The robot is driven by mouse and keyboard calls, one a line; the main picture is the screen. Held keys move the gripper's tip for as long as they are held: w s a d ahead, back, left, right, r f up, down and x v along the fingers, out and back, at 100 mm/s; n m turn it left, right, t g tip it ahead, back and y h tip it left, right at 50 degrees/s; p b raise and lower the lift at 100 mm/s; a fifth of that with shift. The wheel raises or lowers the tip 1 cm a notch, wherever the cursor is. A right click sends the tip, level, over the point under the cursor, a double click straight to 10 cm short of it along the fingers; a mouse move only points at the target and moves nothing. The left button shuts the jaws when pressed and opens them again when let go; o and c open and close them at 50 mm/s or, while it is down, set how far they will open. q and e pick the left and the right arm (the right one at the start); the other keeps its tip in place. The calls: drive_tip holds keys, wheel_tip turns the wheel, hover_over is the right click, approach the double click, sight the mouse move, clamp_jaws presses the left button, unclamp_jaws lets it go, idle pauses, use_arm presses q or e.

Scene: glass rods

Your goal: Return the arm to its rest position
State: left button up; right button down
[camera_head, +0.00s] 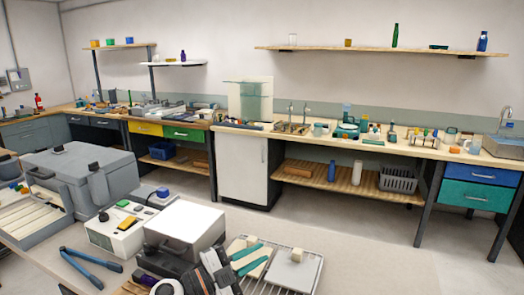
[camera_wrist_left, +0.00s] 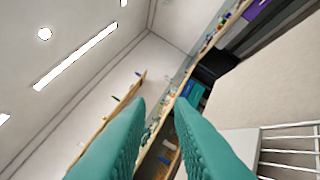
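My left gripper (camera_head: 265,251) is at the bottom middle of the head view, its two teal fingers pointing right and spread apart. It also shows in the left wrist view (camera_wrist_left: 160,105), with an empty gap between the fingers. My left arm's white and dark wrist (camera_head: 213,272) is behind it. The gripper appears over or beside a wire rack (camera_head: 313,275) at the near edge; the height between them is unclear. A pale flat piece with a small block (camera_head: 297,255) lies on the rack. My right gripper is not in view. I cannot make out glass rods.
A grey chest-like machine (camera_head: 80,185), a white-topped box (camera_head: 185,222), a control box (camera_head: 118,230) and blue-handled tongs (camera_head: 90,265) crowd the near left. A long bench (camera_head: 395,145) with glassware runs along the far wall. The floor (camera_head: 360,235) between is clear.

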use_arm(q)
drive_tip(key=s+a+f+n+t+y, duration=0.35)
drive_tip(key=a+f+n+y, duration=0.25)
drive_tip(key=a+n+y, duration=0.3)
drive_tip(key=s+a+f+n+t+y, duration=0.2)
drive_tip(key=s+a+f+n+y, duration=0.35)
drive_tip(key=n+y, duration=0.4)
drive_tip(key=s+a+f+n+g+h, duration=0.1)
drive_tip(key=s+a+f+n+g, duration=0.1)
drive_tip(key=s+f+g, duration=0.65)
drive_tip(key=s+a+f+n+g+h, duration=0.1)
drive_tip(key=s+a+f+g, duration=0.15)
drive_tip(key=s, duration=1.15)
wheel_tip(320, 180, down, 25)
drive_tip(key=s+g, duration=0.1)
drive_tip(key=g, duration=0.1)
drive_tip(key=s+a+f+g, duration=0.1)
drive_tip(key=s+a+f, duration=0.1)
drive_tip(key=s+f, duration=1.5)
drive_tip(key=shift+s+a+f, duration=0.2)
drive_tip(key=shift+a, duration=0.15)
